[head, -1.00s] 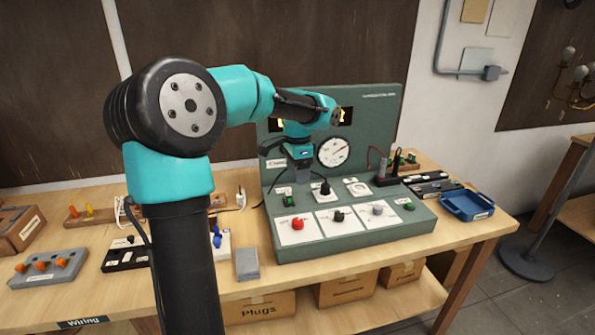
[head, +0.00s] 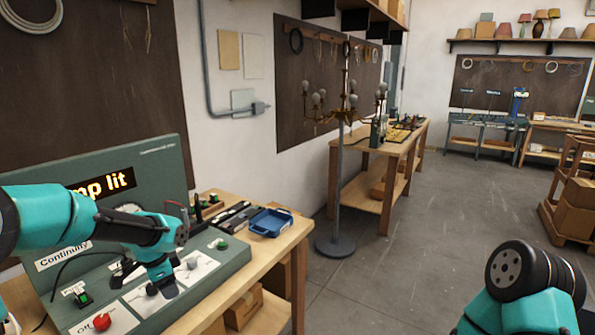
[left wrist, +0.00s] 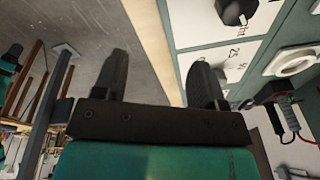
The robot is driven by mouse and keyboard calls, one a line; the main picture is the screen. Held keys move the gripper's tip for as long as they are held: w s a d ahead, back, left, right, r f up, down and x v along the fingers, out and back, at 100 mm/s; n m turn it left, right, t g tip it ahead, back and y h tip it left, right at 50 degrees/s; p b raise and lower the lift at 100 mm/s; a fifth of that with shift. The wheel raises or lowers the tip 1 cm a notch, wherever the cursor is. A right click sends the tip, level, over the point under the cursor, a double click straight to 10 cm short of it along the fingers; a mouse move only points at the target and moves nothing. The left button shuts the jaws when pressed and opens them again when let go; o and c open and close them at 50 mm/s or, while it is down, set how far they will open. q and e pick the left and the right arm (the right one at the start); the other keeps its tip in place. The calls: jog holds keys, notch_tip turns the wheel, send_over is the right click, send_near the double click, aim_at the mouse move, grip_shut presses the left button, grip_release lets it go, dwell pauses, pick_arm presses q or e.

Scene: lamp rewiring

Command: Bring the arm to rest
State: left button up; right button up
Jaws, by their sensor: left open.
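My left arm reaches in from the left across the green test panel (head: 165,160). My left gripper (head: 163,288) hangs in front of the panel's sloping face, close to the knobs. In the left wrist view my left gripper (left wrist: 160,64) has its two dark fingers apart, with nothing between them. A black knob (left wrist: 236,10) on a white plate lies beyond the right finger there; I cannot tell whether they touch. My right arm (head: 520,295) shows only in part at the bottom right, and its gripper is out of view.
The panel's display (head: 105,183) is partly hidden and reads "mp lit". A red button (head: 102,322) is on its face. A blue tray (head: 271,222) lies on the bench's right end. A chandelier stand (head: 342,190) stands beyond.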

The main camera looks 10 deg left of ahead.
pick_arm(q)
jog(key=d+f+m+h, duration=0.1)
jog(key=d+f+h, duration=0.1)
jog(key=d+f, duration=1.15)
jog(key=s+d+f+n, duration=0.2)
jog(key=s+f+n, duration=0.4)
jog(key=s+f, duration=0.3)
jog(key=s+d+f+n+g+h, duration=0.1)
jog(key=s+d+f+n, duration=0.1)
jog(key=s+f+n, duration=0.5)
jog(key=s+f, duration=0.3)
jog(key=f, duration=0.1)
jog(key=shift+d, duration=0.25)
jog(key=shift+f, duration=0.1)
jog(key=shift+c, duration=0.4)
